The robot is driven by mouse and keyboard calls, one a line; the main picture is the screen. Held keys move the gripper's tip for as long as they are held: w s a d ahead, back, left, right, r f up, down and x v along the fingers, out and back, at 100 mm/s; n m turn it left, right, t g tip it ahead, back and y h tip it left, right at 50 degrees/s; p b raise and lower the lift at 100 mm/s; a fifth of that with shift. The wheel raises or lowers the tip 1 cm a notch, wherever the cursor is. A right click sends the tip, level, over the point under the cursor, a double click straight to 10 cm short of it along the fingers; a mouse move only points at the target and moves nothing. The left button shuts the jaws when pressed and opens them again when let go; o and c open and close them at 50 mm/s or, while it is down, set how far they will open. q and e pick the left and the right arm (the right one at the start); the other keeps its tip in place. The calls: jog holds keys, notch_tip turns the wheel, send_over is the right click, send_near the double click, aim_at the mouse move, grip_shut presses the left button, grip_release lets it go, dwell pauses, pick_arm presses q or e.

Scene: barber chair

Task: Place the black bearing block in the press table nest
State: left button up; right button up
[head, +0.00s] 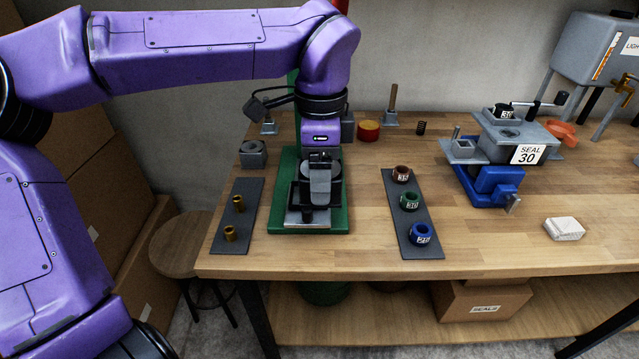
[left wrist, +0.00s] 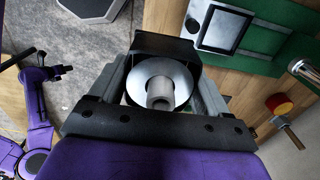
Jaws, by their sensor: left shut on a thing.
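My left gripper (head: 320,190) is shut on the black bearing block (left wrist: 165,46), seen close up in the left wrist view. A silver disc with a grey hub (left wrist: 159,88) shows between the fingers, in front of the block. The press table nest, a black square frame on a light grey plate (left wrist: 227,31), lies beyond and to the right of the block in that view. In the head view the gripper is over the green press base (head: 340,223) and hides much of the nest; I cannot tell the exact gap. Another purple arm of mine (left wrist: 40,105) shows at left, its jaws too small to read.
Two brass bushings (head: 237,203) stand on a dark mat left of the press. A blue and grey fixture (head: 495,180) and a white block (head: 564,229) are farther right. Bare wood lies between.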

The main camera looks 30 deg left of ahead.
pick_arm(q)
jog(key=w+a+f+p, duration=0.5)
jog(key=w+a+f, duration=0.3)
jog(key=w, duration=0.1)
jog(key=shift+a+f, duration=0.25)
jog(key=shift+a, duration=0.1)
jog(key=shift+w+a+f, duration=0.1)
jog(key=shift+a+f, duration=0.1)
jog(key=shift+f, duration=0.05)
notch_tip(320, 180, down, 3)
jog(key=shift+w+r+p, duration=0.1)
jog(key=shift+r+p, duration=0.1)
jog(key=shift+p, duration=0.3)
jog(key=shift+w+f, duration=0.1)
jog(key=shift+f, duration=0.4)
